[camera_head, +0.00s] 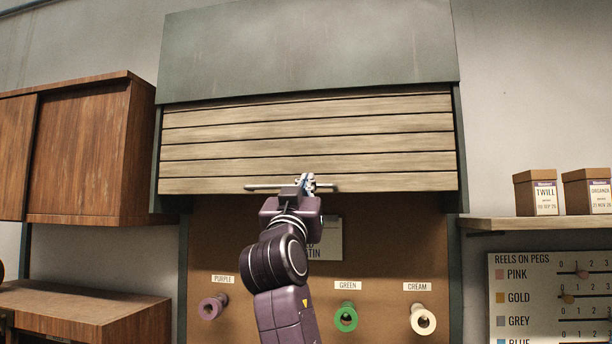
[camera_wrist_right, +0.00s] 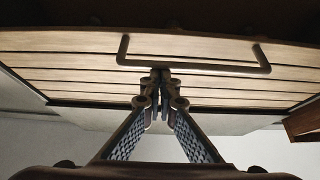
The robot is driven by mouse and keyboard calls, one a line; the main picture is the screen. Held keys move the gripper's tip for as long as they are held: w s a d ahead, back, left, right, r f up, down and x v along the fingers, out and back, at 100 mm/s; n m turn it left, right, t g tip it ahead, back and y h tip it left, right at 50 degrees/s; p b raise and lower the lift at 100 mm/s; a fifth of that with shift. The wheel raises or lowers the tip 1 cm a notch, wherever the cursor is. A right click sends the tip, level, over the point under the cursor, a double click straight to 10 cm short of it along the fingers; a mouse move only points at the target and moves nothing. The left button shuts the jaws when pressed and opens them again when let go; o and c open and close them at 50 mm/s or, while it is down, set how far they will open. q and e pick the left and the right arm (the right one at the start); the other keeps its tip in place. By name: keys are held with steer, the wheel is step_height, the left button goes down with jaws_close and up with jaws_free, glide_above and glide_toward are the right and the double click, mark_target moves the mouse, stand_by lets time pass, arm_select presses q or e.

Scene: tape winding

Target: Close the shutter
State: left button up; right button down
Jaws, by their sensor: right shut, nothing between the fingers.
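The shutter (camera_head: 330,140) is a panel of wooden slats hanging below a grey-green housing (camera_head: 310,50). It covers the upper part of the opening, and the space below it is uncovered. A thin metal bar handle (camera_head: 262,187) runs along its bottom slat; the handle also shows in the wrist view (camera_wrist_right: 195,62). My right gripper (camera_head: 306,181) is at the middle of the handle, with its fingertips together (camera_wrist_right: 162,78) close by the bar. I cannot tell whether they touch it. Nothing shows between the fingers. My left gripper is not in view.
Below the shutter a brown board carries purple (camera_head: 212,306), green (camera_head: 346,317) and cream (camera_head: 422,319) reels on pegs. A wooden cabinet (camera_head: 80,150) hangs at left. A shelf (camera_head: 540,223) with two boxes (camera_head: 537,192) and a reel chart (camera_head: 550,300) are at right.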

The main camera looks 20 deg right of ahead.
arm_select(q)
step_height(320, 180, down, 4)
steer(key=b, duration=0.2)
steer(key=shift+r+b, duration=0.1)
steer(key=shift+b, duration=0.2)
arm_select(e)
step_height(320, 180, down, 6)
steer(key=shift+w+d+r, duration=0.1)
steer(key=shift+r, duration=0.15)
